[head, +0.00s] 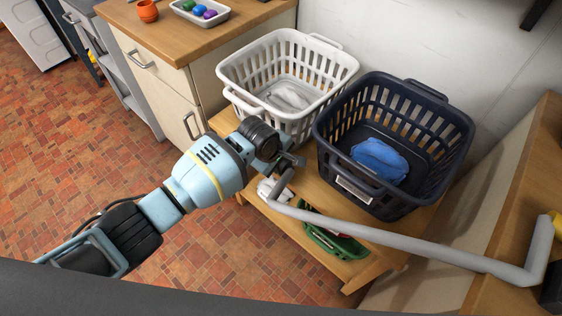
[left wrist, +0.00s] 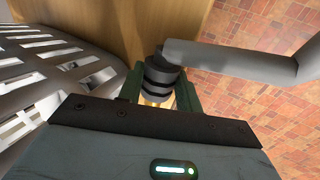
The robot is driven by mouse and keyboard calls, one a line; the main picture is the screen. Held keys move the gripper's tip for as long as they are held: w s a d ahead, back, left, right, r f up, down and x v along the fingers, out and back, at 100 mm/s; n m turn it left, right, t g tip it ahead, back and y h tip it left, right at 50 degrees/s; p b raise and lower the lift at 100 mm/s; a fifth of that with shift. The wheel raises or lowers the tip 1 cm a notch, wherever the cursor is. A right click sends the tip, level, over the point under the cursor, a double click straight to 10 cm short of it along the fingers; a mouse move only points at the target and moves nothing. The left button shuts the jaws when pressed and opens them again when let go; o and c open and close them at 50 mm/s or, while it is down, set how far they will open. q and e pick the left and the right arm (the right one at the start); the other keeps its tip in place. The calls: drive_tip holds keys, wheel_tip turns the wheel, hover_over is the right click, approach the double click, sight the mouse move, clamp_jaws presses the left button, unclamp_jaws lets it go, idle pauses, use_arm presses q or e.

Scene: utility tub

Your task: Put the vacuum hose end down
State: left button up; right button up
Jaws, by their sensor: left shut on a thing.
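The vacuum hose is a grey tube (head: 420,242) running from my left gripper across the front of the low wooden bench to the right edge of the head view, where it bends upward. My left gripper (head: 283,168) is at the front of the bench, just before the white basket. In the left wrist view, the gripper (left wrist: 163,95) is shut on the hose end's black ribbed cuff (left wrist: 160,76). The grey tube (left wrist: 235,60) leads off to the right, above the floor tiles. My right gripper is not in view.
A white basket (head: 235,75) and a dark basket (head: 390,82) holding blue cloth (head: 380,158) stand on the bench (head: 228,122). A green item (head: 330,240) lies on the lower shelf. A wooden counter (head: 165,40) is at the back left. The tiled floor at left is open.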

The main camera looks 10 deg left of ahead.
use_arm(q)
drive_tip(key=shift+s+a+f, duration=0.1)
drive_tip(key=shift+s+f, duration=0.15)
drive_tip(key=shift+f, duration=0.4)
drive_tip(key=o, duration=0.7)
drive_tip(key=shift+f, duration=0.15)
drive_tip(key=shift+s, duration=0.1)
drive_tip(key=shift+r, duration=0.25)
drive_tip(key=shift+w+d+r+p+v, duration=0.15)
drive_tip(key=shift+p+v, duration=0.45)
drive_tip(key=shift+v, duration=1.5)
drive_tip(key=shift+w+d+r+p+v, duration=0.15)
drive_tip(key=shift+p+v, duration=0.4)
drive_tip(key=shift+v, duration=1.6)
drive_tip(key=shift+w+a+f+p+v, duration=0.1)
drive_tip(key=shift+w+p+v, duration=0.35)
drive_tip(key=shift+v, duration=1.65)
drive_tip(key=shift+s, duration=0.25)
